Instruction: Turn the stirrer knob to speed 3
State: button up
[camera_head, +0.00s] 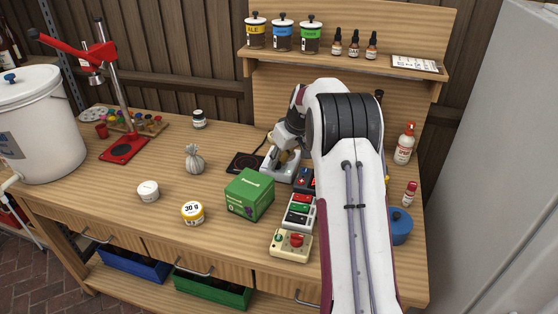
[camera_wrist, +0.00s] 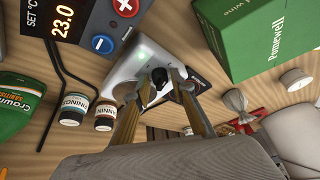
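In the head view my gripper (camera_head: 284,152) partly hides the stirrer, and the speed marking cannot be read.
A green box (camera_head: 249,195) stands in front of the stirrer. A temperature controller (camera_wrist: 83,22) with red and blue buttons is close beside it. A dark flat plate (camera_head: 246,162) lies to its left. Small brown bottles (camera_wrist: 105,115) stand nearby. The bench's left middle is fairly clear.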

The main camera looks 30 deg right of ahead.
grip_shut()
jog(key=shift+a+m+h, duration=0.1)
jog(key=shift+m+h, duration=0.2)
jog(key=shift+m, duration=0.5)
jog(key=shift+a+m+h, duration=0.1)
jog(key=shift+m+h, duration=0.4)
jog(key=shift+m, duration=0.7)
jog(key=shift+a+m+h, duration=0.15)
jog(key=shift+m+h, duration=0.55)
jog(key=shift+m, duration=1.2)
jog(key=shift+w+a+m+g+h, duration=0.1)
jog(key=shift+m+g+h, duration=0.5)
jog(key=shift+m, duration=1.3)
jog(key=shift+w+m+g+h, duration=0.1)
jog(key=shift+m+g+h, duration=0.4)
jog(key=shift+m, duration=1.3)
jog(key=shift+a, duration=0.1)
